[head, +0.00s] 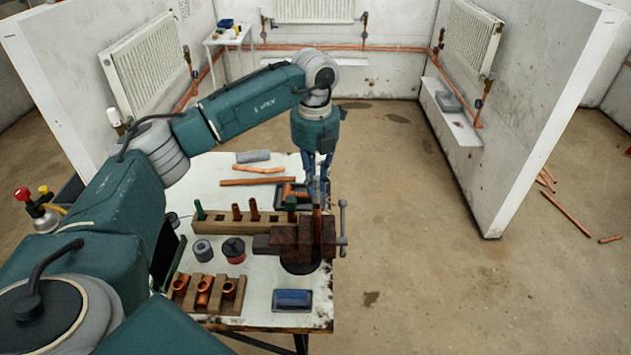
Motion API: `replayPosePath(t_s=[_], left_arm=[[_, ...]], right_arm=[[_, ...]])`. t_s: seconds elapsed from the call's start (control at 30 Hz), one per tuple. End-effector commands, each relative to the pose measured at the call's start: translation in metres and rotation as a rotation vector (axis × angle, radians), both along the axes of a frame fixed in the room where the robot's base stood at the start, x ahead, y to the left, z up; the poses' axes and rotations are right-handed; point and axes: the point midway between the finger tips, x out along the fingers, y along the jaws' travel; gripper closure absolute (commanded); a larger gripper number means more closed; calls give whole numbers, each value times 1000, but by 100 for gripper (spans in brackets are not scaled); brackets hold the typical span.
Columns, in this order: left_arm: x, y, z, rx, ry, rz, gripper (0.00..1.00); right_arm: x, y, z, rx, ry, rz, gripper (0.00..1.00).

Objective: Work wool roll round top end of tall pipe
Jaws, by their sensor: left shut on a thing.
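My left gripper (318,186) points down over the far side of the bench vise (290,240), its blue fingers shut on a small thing. This is probably the wool roll, but the fingers hide it and I cannot make out its shape. The tall copper pipe (317,222) stands upright in the vise, right below the fingertips. Its top end is close to the fingers; whether the wool touches it or goes round it, I cannot tell. My right gripper is not in view.
A wooden block (222,222) with upright fittings stands left of the vise. A grey roll (203,250), a dark red tin (234,250), a rack of copper fittings (208,293) and a blue block (292,300) lie nearer. Loose pipes (257,181) lie behind. Open floor extends right.

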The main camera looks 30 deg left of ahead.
Motion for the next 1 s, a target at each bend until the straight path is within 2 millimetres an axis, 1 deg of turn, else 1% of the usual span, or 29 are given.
replayPosePath(t_s=[0.03,0.8,0.9,1.0], left_arm=[[0,0,8,-1,-1,0,100],[0,0,70,-1,-1,0,100],[0,0,73,0,0,0,100],[0,0,73,0,0,0,100]], right_arm=[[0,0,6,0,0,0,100],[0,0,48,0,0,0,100],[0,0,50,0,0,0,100],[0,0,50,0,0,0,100]])
